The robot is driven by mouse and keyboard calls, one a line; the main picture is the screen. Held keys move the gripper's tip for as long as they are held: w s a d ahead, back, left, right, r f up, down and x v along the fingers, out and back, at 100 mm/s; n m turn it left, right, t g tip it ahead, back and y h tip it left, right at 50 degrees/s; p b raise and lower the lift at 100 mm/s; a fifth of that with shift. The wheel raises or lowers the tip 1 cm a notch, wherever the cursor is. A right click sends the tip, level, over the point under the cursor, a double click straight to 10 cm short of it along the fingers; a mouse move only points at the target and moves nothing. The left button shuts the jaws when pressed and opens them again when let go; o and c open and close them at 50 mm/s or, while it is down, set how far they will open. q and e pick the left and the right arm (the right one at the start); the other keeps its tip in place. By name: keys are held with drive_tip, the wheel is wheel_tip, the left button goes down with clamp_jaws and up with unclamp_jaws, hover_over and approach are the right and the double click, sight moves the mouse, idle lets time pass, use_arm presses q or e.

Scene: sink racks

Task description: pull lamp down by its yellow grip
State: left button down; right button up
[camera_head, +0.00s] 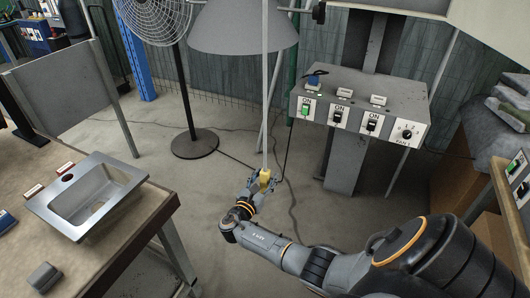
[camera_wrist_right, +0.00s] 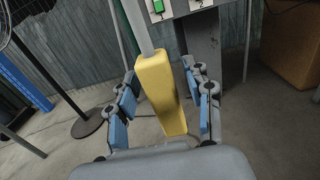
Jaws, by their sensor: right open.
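The grey cone-shaped lamp (camera_head: 243,27) hangs at the top of the head view. A thin grey rod (camera_head: 265,100) runs down from it to the yellow grip (camera_head: 264,178). My right gripper (camera_head: 267,182) is at the grip. In the right wrist view the yellow grip (camera_wrist_right: 160,95) stands between the two blue-padded fingers of my right gripper (camera_wrist_right: 162,108). The fingers are open, with a gap visible on both sides of the grip. My left gripper is in neither view.
A switch box (camera_head: 360,105) on a post stands behind and right. A standing fan (camera_head: 194,143) is behind left. A workbench with a metal sink (camera_head: 88,194) is at the left. Cables lie on the floor. Open floor surrounds my right gripper.

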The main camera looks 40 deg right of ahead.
drive_tip(key=v, duration=1.2)
drive_tip(key=shift+f, duration=0.15)
